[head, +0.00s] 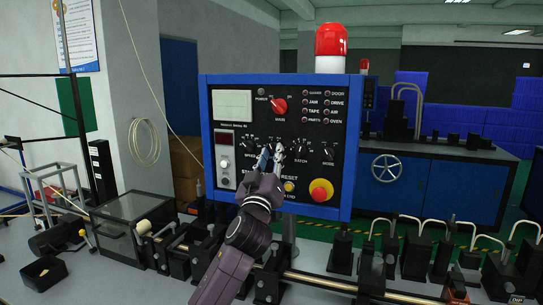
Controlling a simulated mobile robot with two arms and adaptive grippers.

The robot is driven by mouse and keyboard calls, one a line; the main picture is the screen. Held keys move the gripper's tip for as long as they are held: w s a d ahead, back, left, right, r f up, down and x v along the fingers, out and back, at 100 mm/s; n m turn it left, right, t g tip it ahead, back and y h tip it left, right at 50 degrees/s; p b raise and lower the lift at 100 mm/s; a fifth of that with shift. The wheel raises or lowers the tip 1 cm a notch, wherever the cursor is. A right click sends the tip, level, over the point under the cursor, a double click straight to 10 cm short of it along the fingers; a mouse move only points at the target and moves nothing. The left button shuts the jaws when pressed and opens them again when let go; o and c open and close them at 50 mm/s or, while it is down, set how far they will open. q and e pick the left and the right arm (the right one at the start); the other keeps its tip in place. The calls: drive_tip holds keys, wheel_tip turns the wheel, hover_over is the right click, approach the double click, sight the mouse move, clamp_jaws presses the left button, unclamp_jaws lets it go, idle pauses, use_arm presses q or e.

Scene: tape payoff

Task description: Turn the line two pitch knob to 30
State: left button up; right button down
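The control panel (225,180) is a black face in a blue frame. A row of small black knobs crosses its middle: one labelled SPEED (249,146) on the left, one labelled BATCH (302,147) and another (328,153) to the right. My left gripper (271,156) is in front of the panel, between the SPEED and BATCH knobs. Its two pale fingertips stand a little apart and cover that spot, so the knob and label there are hidden. I cannot tell whether the fingers touch a knob. The pitch label and the 30 mark are not readable. My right gripper is not in view.
A red knob (279,106) sits above and a red emergency button (321,190) at lower right. A red beacon (331,42) tops the panel. Black fixtures and a rail (300,277) lie below; a blue cabinet with a handwheel (386,168) stands behind right.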

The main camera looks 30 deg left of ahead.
use_arm(q)
drive_tip(key=c, duration=0.5)
clamp_jaws()
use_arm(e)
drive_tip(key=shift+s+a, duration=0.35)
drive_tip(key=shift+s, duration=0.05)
